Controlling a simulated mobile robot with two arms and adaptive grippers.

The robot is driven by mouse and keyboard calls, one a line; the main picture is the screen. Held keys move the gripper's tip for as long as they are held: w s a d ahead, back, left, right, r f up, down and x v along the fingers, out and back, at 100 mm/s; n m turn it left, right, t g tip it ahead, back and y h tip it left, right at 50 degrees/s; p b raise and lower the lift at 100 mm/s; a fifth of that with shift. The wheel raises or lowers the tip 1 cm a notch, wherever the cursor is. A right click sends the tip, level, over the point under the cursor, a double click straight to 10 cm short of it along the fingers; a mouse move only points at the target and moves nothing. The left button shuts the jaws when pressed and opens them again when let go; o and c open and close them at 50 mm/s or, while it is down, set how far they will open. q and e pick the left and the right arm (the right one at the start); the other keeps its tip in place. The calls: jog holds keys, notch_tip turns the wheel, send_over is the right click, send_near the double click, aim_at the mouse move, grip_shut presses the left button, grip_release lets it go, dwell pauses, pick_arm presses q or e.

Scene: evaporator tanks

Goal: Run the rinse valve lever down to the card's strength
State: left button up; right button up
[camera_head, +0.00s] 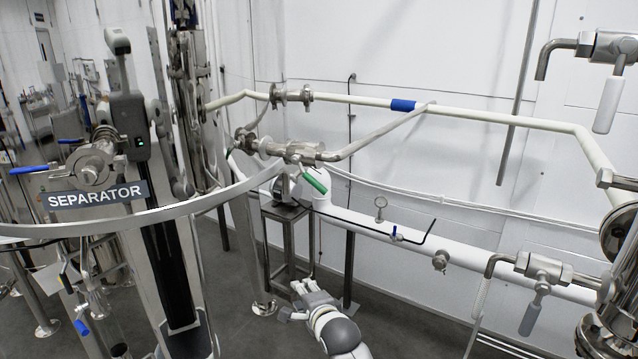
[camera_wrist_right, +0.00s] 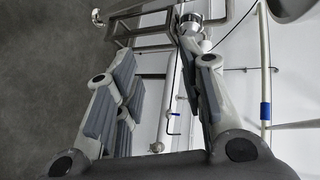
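A green-handled lever (camera_head: 315,182) slopes down to the right from a steel valve (camera_head: 292,151) on the pipework in the middle of the head view. I cannot tell from any label whether it is the rinse valve lever. No readable card shows. My right gripper (camera_head: 298,288) is low in the head view, below the green lever and apart from it. In the right wrist view its two grey-padded fingers (camera_wrist_right: 155,55) are spread wide with nothing between them touching the pads. My left gripper is not in view.
A steel stand (camera_head: 289,215) is under the valve. A white pipe (camera_head: 365,222) with a small blue lever (camera_head: 394,233) runs right. White-handled valves (camera_head: 608,105) are at the right edge.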

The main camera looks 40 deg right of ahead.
notch_tip(320, 180, up, 15)
jog(key=d+m+t+h, duration=0.2)
jog(key=d+m, duration=0.1)
jog(key=m, duration=0.2)
jog(key=m+t+h, duration=0.1)
jog(key=m+t, duration=0.1)
jog(key=m, duration=0.2)
send_near(320, 187)
jog(key=p+x, duration=0.4)
jog(key=x, duration=0.5)
jog(key=shift+w, duration=0.2)
jog(key=shift+x, duration=0.75)
jog(key=shift+f, duration=0.15)
jog(key=shift+c, duration=0.2)
grip_shut()
